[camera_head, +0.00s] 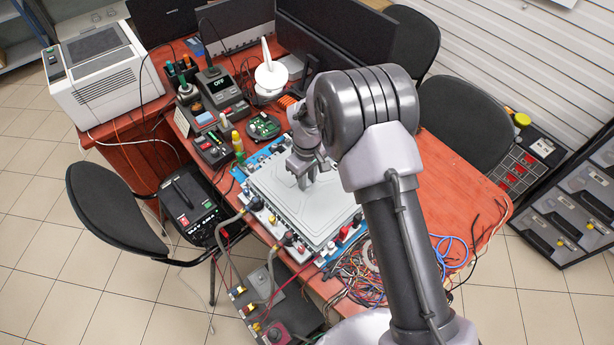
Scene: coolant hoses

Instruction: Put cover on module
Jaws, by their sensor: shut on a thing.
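The cover (291,209) is a flat light-grey panel with a raised edge. It lies level over the module (256,217), whose connectors and small parts show around the cover's edges. My gripper (306,181) points down at the upper middle of the cover and is shut on it. The fingertips are small in view, and the exact part they grip is hard to see. My arm hides the right side of the cover. I cannot tell whether the cover rests fully on the module or sits slightly above it.
The module is on a red-brown table (462,192). Tangled coloured wires (368,275) lie at front right. A soldering station (218,88), a green round board (263,126) and monitors (335,40) stand behind. Hoses (262,292) run off the front edge. Black chairs (115,215) stand around.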

